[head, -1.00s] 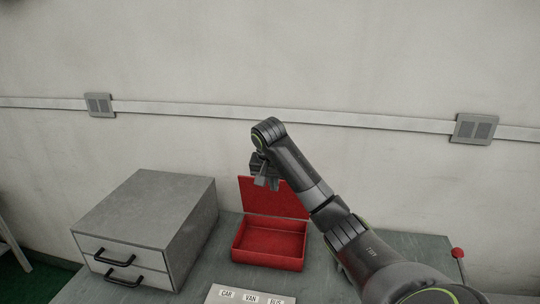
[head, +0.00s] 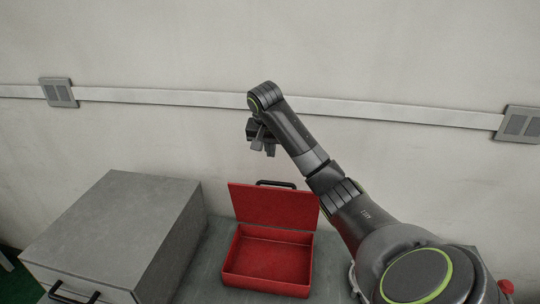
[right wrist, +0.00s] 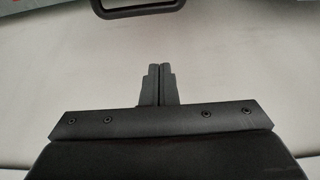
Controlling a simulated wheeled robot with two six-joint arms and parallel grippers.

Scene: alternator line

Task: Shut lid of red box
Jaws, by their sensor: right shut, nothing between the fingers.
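The red box (head: 267,262) stands open and empty on the bench. Its lid (head: 272,206) is raised at the back, roughly upright, with a black handle (head: 276,184) at its top edge. My right gripper (head: 264,152) is shut and empty, above the lid's top edge and apart from it in the head view. In the right wrist view the two fingers (right wrist: 157,84) are together, and a dark handle loop (right wrist: 137,8) shows at the top edge. My left gripper is not in view.
A grey drawer cabinet (head: 120,225) with black handles stands left of the red box. The wall (head: 400,60) with a cable rail (head: 380,117) is behind the bench. Bench top (head: 205,270) shows between cabinet and box. A red knob (head: 506,286) is at the lower right.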

